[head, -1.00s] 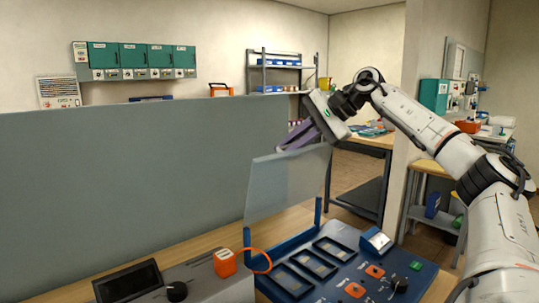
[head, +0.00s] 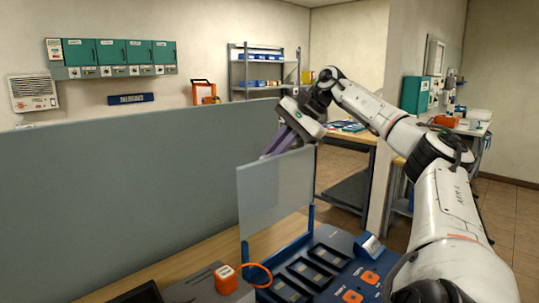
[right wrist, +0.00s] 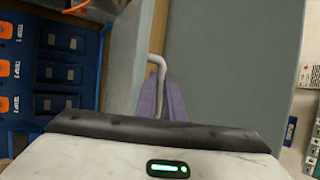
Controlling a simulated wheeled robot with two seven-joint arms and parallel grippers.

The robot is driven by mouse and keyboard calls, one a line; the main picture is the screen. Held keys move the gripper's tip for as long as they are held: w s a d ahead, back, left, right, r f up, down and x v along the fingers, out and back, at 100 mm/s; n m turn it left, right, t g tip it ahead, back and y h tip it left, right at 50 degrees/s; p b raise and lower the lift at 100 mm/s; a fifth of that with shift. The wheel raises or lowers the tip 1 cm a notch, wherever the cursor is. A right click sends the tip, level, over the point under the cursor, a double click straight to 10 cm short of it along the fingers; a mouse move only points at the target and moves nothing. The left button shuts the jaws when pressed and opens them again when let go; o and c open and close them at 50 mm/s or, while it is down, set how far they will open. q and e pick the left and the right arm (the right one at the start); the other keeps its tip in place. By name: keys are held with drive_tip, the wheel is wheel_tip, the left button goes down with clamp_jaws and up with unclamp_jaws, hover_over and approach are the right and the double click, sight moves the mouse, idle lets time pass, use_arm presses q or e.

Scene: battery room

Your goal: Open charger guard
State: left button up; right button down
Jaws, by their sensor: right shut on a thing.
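The charger guard (head: 275,190) is a pale, see-through panel. It stands raised and nearly upright on two blue side arms above the blue charger (head: 325,248). My right gripper (head: 273,150) is at the panel's top edge, with its purple fingers reaching down to it. In the right wrist view the purple fingers (right wrist: 165,98) are closed around a grey bar handle (right wrist: 155,68) of the guard. The charger's dark bays (right wrist: 58,73) and orange buttons show at the left there. My left gripper is out of view.
A tall grey partition (head: 120,190) stands behind the bench at left. An orange block (head: 226,279) with an orange loop lies beside the charger's left side. Shelving (head: 262,75) and another wooden bench stand farther back, with open floor at right.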

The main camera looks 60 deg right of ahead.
drive_tip(key=c, duration=2.1)
unclamp_jaws()
drive_tip(key=shift+w+f, duration=0.1)
drive_tip(key=shift+w, duration=0.15)
drive_tip(key=p+v, duration=0.1)
drive_tip(key=v, duration=1)
drive_tip(key=shift+s, duration=0.1)
